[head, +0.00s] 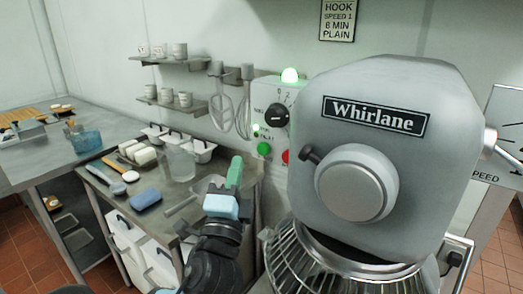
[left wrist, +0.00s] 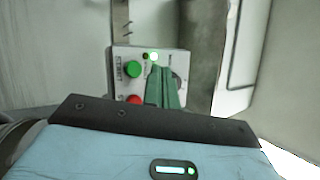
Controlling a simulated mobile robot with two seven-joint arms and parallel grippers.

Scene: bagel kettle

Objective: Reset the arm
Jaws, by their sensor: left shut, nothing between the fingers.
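My left gripper (head: 236,168) rises in the lower middle of the head view, its green fingers shut and empty. In the left wrist view the closed fingers (left wrist: 165,88) overlap the control panel (left wrist: 120,62). The panel, left of the mixer (head: 390,120), carries a black dial (head: 276,116), a green button (head: 264,149) and a red button (head: 286,156). A green lamp (head: 290,75) glows on top of it. I cannot tell whether the fingers touch the panel. My right gripper is not in view.
The mixer's wire guard (head: 305,262) stands right of my left arm. A steel table (head: 180,217) at left holds a clear jug (head: 179,162), a blue sponge (head: 146,199) and white containers (head: 197,150). Whisk and hook tools (head: 220,105) hang on the wall beside shelves of cups (head: 180,50).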

